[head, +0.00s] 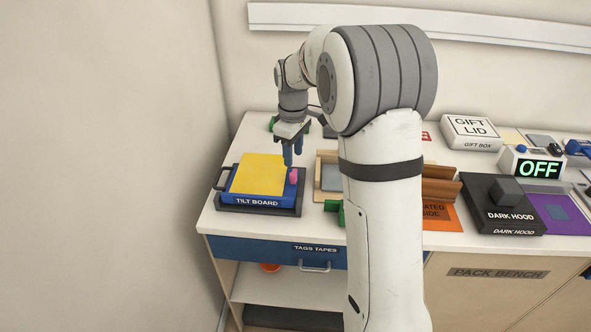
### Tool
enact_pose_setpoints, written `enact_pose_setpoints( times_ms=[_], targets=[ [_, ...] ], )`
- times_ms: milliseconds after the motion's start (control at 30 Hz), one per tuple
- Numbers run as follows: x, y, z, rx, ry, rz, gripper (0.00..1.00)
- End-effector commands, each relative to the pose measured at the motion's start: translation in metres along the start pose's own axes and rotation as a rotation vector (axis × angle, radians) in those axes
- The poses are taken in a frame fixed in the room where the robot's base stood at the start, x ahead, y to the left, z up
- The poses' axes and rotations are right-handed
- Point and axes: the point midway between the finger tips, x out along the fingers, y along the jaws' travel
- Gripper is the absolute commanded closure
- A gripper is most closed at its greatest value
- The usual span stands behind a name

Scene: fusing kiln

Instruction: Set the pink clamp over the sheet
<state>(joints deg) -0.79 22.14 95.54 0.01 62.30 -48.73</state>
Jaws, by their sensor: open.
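A yellow sheet (261,174) lies flat on the blue tilt board (231,200) at the left end of the bench. A small pink clamp (293,176) is at the board's right edge, beside the sheet's right side; I cannot tell whether it overlaps the sheet. My gripper (292,160) points down just above the pink clamp, with its blue fingers open. The fingertips are very near the top of the clamp; I cannot tell whether they touch it. My arm hides part of the bench to the right.
The tilt board sits on a dark base (262,210) with a grey handle at its left. A wooden-framed tray (327,184) and a green block (334,206) stand to the right. Farther right are a gift box (470,132), a dark hood (503,204) and an OFF display (540,168).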

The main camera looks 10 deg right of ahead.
Motion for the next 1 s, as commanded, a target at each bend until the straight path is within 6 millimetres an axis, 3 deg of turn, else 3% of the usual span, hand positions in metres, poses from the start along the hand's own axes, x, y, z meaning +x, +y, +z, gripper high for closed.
enact_pose_setpoints(
  times_ms=[433,800,1000],
  targets=[
    [0.064,-0.001,0.0,0.001,-0.002,-0.002,0.6],
    [0.072,-0.001,0.0,0.001,0.0,0.0,0.6],
    [0.071,-0.002,0.0,0.0,0.0,0.0,0.75]
  ],
)
